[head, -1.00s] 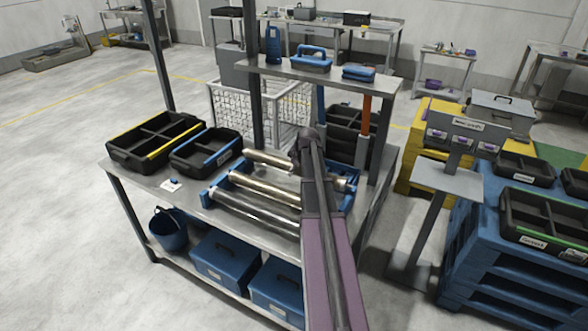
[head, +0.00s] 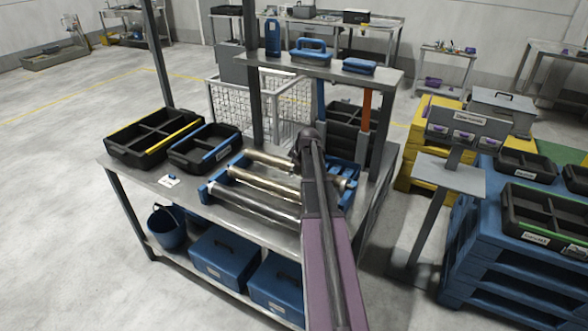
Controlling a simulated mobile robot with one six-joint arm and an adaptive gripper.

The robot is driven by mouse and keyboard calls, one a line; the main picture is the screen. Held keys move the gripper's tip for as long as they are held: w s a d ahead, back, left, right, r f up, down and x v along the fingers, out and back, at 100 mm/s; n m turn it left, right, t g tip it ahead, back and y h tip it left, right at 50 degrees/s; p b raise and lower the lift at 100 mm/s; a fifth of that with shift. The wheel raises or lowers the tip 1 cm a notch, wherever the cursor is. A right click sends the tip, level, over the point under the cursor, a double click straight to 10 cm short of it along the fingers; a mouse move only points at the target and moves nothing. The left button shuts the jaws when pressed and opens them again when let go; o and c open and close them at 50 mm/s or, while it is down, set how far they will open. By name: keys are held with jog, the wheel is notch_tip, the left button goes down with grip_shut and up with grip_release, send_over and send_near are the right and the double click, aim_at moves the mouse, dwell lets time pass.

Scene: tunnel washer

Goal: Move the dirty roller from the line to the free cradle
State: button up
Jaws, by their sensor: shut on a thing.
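Three metal rollers lie side by side at a blue rack (head: 204,191) on the steel bench. The far roller (head: 268,158) looks tan and dull, the middle roller (head: 258,180) is brownish, and the near roller (head: 245,202) is greyer and shinier. My gripper (head: 296,158) is at the right part of the far roller and appears shut on it. My wrist and arm hide most of the jaws and the right ends of the rollers. I cannot tell whether the far roller is clear of the rack. No empty cradle can be made out for certain.
Two black bins (head: 155,138) (head: 205,148) stand left of the rack. A raised shelf (head: 330,72) on posts stands behind it, with blue items on top. A sign stand (head: 448,175) and a blue pallet stack (head: 500,260) are at the right. Floor at left is open.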

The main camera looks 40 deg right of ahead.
jog(key=shift+a+f, duration=0.1)
jog(key=shift+f, duration=0.1)
jog(key=shift+f+b, duration=0.65)
jog(key=shift+b, duration=0.2)
dwell(0.4)
jog(key=o, duration=1.3)
jog(key=shift+r, duration=0.15)
